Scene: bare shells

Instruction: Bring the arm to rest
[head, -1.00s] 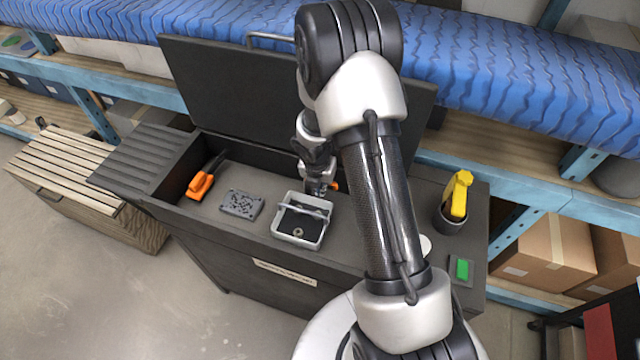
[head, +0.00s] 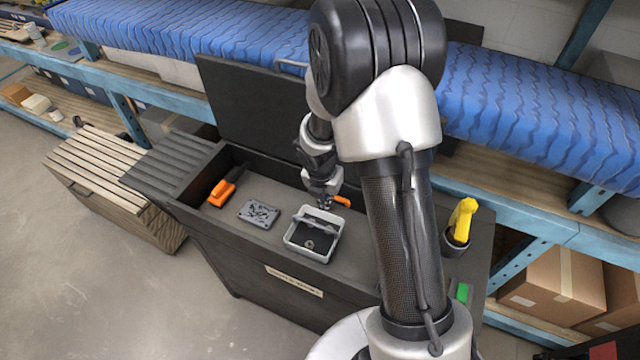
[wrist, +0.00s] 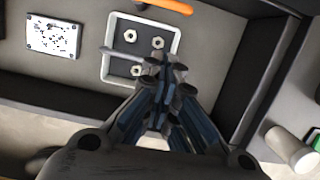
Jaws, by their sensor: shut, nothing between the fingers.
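My gripper (wrist: 160,75) is shut and empty in the wrist view. It hangs over the near part of a light grey tray (wrist: 176,45) with a dark floor and a handle bar. Several nuts (wrist: 157,43) lie in the tray. In the head view my gripper (head: 326,203) shows small at the far edge of the tray (head: 290,240), largely hidden by its own wrist. My arm's upper links fill the right middle of the head view.
A dark workbench holds a grey perforated block (head: 259,213), an orange-handled tool (head: 222,191), another orange piece (head: 341,201), a yellow tool in a dark cup (head: 455,242) and a green block (head: 462,292). A raised dark lid (head: 245,110) stands behind. A slatted wooden box (head: 90,170) is left.

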